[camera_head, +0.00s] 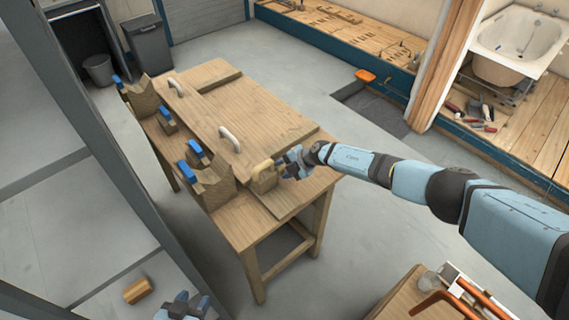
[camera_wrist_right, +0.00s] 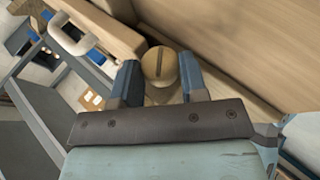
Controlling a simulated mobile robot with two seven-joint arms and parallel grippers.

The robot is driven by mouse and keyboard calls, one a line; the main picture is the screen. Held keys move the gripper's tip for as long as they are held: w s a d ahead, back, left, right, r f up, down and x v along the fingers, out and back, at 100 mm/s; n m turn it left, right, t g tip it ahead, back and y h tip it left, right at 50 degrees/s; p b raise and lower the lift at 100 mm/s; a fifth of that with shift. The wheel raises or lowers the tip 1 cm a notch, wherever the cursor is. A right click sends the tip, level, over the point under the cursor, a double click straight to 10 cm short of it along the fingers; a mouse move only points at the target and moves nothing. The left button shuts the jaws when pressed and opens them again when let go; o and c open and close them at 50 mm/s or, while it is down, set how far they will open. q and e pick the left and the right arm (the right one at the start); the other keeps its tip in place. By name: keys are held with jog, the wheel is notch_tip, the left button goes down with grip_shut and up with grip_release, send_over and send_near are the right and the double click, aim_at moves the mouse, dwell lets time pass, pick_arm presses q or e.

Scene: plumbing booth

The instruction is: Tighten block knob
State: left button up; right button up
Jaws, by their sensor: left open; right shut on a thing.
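The wooden block (camera_head: 264,180) sits at the near right corner of the wooden workbench (camera_head: 225,212). Its round wooden knob (camera_wrist_right: 159,66), with a dark slot across its face, shows between the fingers in the right wrist view. My right gripper (camera_head: 284,167) reaches the block from the right and is shut on the knob, one blue finger on each side. The knob is largely hidden by the gripper in the head view. My left gripper (camera_head: 183,304) is open and empty, low at the bottom edge, away from the bench.
A large board with white handles (camera_head: 230,139) lies on the bench. Wooden blocks with blue clamps (camera_head: 199,153) line its left side. A small wooden piece (camera_head: 138,290) is near my left gripper. A second table (camera_head: 402,304) with pipes stands at the bottom right.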

dwell(0.5)
jog(key=o, duration=0.9)
jog(key=shift+d+r, duration=0.2)
jog(key=p+v, duration=0.4)
jog(key=v, duration=0.9)
jog(key=shift+r, duration=0.2)
jog(key=shift+a, duration=0.1)
